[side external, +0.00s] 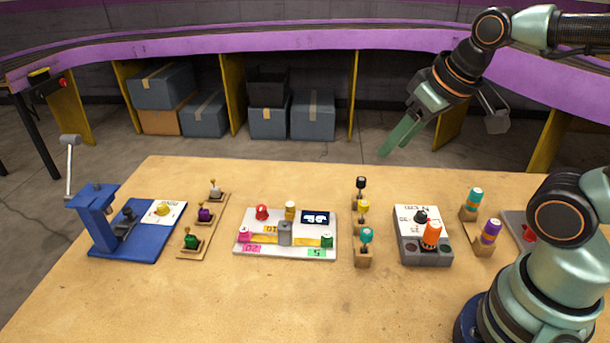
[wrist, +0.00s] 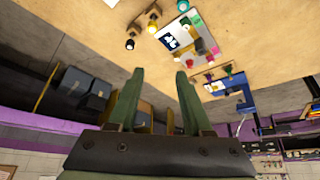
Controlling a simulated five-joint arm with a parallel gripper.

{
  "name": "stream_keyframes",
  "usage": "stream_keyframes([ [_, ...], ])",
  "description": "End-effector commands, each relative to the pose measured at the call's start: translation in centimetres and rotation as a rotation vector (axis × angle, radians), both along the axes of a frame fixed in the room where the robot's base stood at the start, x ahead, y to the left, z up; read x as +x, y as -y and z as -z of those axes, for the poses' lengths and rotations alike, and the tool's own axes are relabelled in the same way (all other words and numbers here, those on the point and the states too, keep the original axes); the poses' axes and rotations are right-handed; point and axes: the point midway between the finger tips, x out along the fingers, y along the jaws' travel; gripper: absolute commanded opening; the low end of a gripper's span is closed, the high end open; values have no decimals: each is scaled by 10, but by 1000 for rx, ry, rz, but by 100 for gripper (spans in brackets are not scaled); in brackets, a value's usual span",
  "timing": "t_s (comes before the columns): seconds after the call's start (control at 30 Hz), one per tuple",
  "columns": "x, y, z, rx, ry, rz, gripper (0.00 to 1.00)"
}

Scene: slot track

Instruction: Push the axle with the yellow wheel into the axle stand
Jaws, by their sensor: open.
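Several yellow-topped parts show in the side view, and I cannot tell for certain which is the axle. One yellow part (side external: 363,207) stands upright in a wooden row between a black-topped and a teal-topped part; it also shows in the wrist view (wrist: 152,16). Another yellow part (side external: 290,209) stands at the back of the white track board (side external: 262,252). A grey block (side external: 285,233) stands mid-board; I cannot tell whether it is the axle stand. My gripper (side external: 385,152) is open and empty, high above the table's back edge; its spread fingers show in the wrist view (wrist: 160,72).
A blue press (side external: 97,215) with a yellow knob on its base and a wooden strip of knobs (side external: 203,225) stand left. A grey box (side external: 425,247) with an orange knob and wooden holders (side external: 483,238) stand right. The table's front is clear.

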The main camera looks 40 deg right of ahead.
Motion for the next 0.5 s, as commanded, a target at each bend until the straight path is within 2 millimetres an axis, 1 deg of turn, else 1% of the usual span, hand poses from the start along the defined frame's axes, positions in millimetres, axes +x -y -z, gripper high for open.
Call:
stream_keyframes([
  [0.1, 0, 0, 0, 0, 0, 0, 50],
  [0.17, 0, 0, 0, 0, 0, 0, 65],
  [0.5, 1, 0, 0, 8, -6, 16, 65],
])
